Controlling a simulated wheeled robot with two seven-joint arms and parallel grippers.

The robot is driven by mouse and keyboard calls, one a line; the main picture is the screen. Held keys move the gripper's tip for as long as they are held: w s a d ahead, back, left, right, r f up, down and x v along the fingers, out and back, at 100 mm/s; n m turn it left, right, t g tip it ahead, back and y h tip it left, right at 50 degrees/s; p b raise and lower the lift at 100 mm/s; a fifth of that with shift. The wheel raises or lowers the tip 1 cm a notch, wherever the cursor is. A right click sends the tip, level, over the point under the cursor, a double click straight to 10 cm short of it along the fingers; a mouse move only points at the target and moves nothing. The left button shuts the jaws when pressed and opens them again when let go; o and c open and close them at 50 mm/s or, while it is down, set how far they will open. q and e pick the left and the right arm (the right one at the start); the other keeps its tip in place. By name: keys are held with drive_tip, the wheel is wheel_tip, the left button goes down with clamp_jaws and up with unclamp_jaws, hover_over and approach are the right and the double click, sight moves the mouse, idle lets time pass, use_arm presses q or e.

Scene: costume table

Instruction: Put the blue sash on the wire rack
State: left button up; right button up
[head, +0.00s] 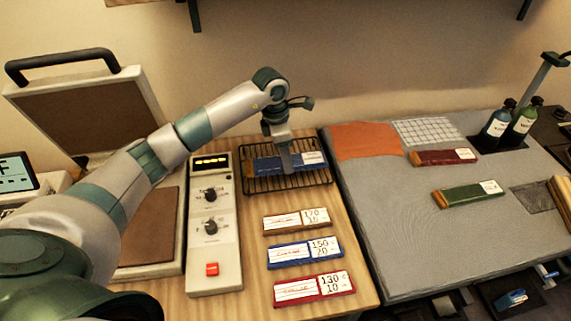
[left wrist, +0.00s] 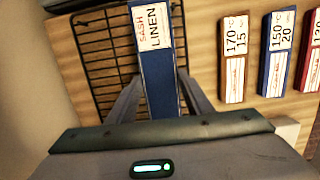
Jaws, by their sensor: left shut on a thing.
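The blue sash (head: 312,159) is a folded blue strip with a white label. In the left wrist view the sash (left wrist: 157,85) reads "SASH LINEN". My left gripper (head: 285,163) points down over the wire rack and is shut on the sash, with a finger on each side in the left wrist view (left wrist: 158,92). The black wire rack (head: 290,183) lies under the sash on the wooden table; it also shows in the left wrist view (left wrist: 98,55). I cannot tell whether the sash touches the wires. My right gripper is not in view.
Brown (head: 297,220), blue (head: 304,251) and red (head: 307,289) label cards lie in front of the rack. A control box (head: 213,245) stands left of it, beside an open press (head: 90,115). Red (head: 440,157) and green (head: 465,196) strips lie on the grey mat (head: 390,235).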

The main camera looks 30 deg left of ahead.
use_arm(q)
wheel_tip(320, 180, down, 3)
drive_tip(key=shift+r+p, duration=0.1)
drive_tip(key=shift+p, duration=0.75)
drive_tip(key=shift+f, duration=0.4)
drive_tip(key=shift+f, duration=0.1)
drive_tip(key=o, duration=1.1)
